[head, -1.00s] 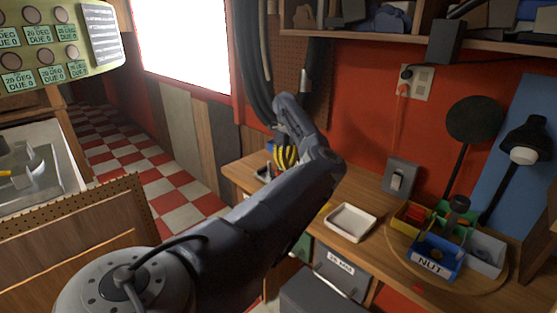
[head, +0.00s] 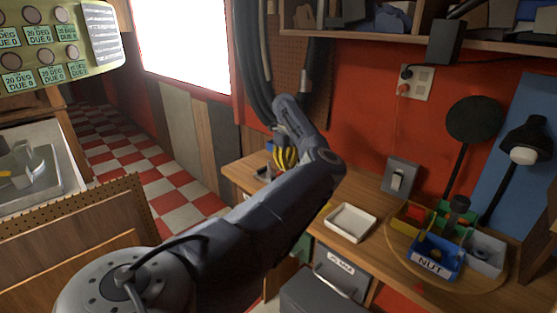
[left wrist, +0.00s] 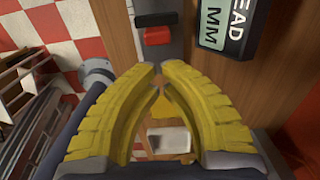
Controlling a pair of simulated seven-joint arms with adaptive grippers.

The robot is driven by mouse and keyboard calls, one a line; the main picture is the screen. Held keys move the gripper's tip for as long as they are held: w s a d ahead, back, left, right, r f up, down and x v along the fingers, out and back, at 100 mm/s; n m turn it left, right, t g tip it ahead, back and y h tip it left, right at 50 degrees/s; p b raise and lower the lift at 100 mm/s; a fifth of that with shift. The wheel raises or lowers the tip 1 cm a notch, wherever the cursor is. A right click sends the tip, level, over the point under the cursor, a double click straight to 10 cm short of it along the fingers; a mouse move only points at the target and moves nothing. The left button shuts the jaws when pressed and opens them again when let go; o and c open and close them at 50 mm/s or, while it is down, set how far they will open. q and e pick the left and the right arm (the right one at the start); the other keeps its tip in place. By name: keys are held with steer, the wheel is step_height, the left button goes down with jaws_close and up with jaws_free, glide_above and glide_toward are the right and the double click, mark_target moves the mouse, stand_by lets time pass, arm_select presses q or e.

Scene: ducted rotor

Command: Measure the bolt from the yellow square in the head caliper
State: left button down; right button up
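My left gripper (head: 285,158), with yellow fingers, is low over the far left end of the wooden bench in the head view. In the left wrist view its fingertips (left wrist: 158,68) nearly meet, with a narrow gap. I cannot make out a bolt between them. Past the tips is a grey device with a red block (left wrist: 157,35), beside a black sign (left wrist: 232,25) reading "EAD MM", likely the head caliper. A yellow patch (left wrist: 164,108), perhaps the yellow square, shows between the fingers. My arm hides most of that bench area in the head view. My right gripper is not seen.
A white tray (head: 350,222) sits on the bench, also between the fingers in the wrist view (left wrist: 168,140). A round board holds several bins, including a blue NUT bin (head: 436,258). A lamp (head: 524,150) stands at right. Drawers (head: 338,272) are below.

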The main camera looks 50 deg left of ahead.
arm_select(q)
steer(key=shift+f, duration=0.2)
stand_by(0.5)
steer(key=shift+f, duration=2.6)
